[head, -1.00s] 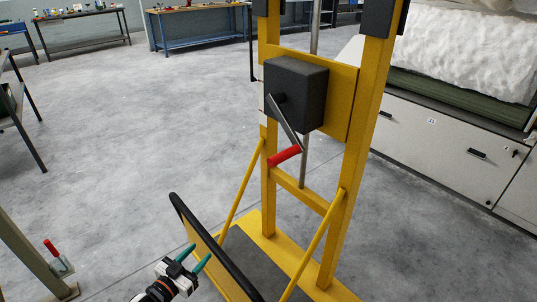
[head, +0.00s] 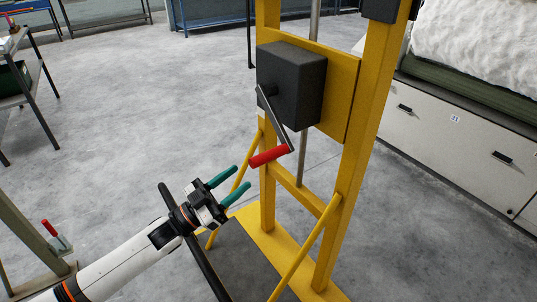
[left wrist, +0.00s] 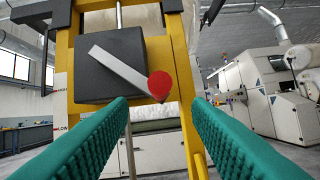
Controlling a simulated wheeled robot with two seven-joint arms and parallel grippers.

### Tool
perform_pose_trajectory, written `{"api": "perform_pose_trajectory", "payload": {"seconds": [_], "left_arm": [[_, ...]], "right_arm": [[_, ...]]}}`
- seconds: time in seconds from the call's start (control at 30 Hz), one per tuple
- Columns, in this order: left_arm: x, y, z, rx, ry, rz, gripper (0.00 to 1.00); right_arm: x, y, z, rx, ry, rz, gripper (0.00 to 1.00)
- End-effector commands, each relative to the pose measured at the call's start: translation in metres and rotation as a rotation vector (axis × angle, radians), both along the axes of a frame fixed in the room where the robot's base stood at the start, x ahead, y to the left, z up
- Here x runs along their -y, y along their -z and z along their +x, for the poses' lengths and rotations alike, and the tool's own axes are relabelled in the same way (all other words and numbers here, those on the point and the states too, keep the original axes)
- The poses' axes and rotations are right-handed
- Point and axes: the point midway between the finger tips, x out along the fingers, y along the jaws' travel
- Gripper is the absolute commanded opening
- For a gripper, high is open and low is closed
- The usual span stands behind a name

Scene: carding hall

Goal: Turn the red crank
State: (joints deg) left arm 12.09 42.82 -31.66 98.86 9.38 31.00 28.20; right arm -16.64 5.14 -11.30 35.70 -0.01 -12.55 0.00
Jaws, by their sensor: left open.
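The red crank handle (head: 269,155) sits at the low end of a grey crank arm (head: 275,118) on a black box (head: 291,84), which is fixed to a yellow frame. My left gripper (head: 241,182) is open and empty, below and left of the handle and apart from it. In the left wrist view the red handle's round end (left wrist: 160,85) shows beyond and between the two green fingers (left wrist: 155,115), with the crank arm (left wrist: 125,72) running up to the left. My right gripper is not in view.
The yellow frame (head: 353,140) has a base plate and slanting braces around the handle. A black bar (head: 205,268) crosses near my left arm. A white machine (head: 450,120) stands at the right. Open grey floor (head: 150,110) lies to the left.

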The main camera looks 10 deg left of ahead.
Motion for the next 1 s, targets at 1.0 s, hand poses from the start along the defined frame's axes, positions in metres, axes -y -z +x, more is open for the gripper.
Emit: {"api": "perform_pose_trajectory", "payload": {"seconds": [1.0], "left_arm": [[0.062, -0.035, 0.059, -0.001, -0.002, 0.000, 0.25]], "right_arm": [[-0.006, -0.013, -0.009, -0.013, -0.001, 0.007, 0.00]]}}
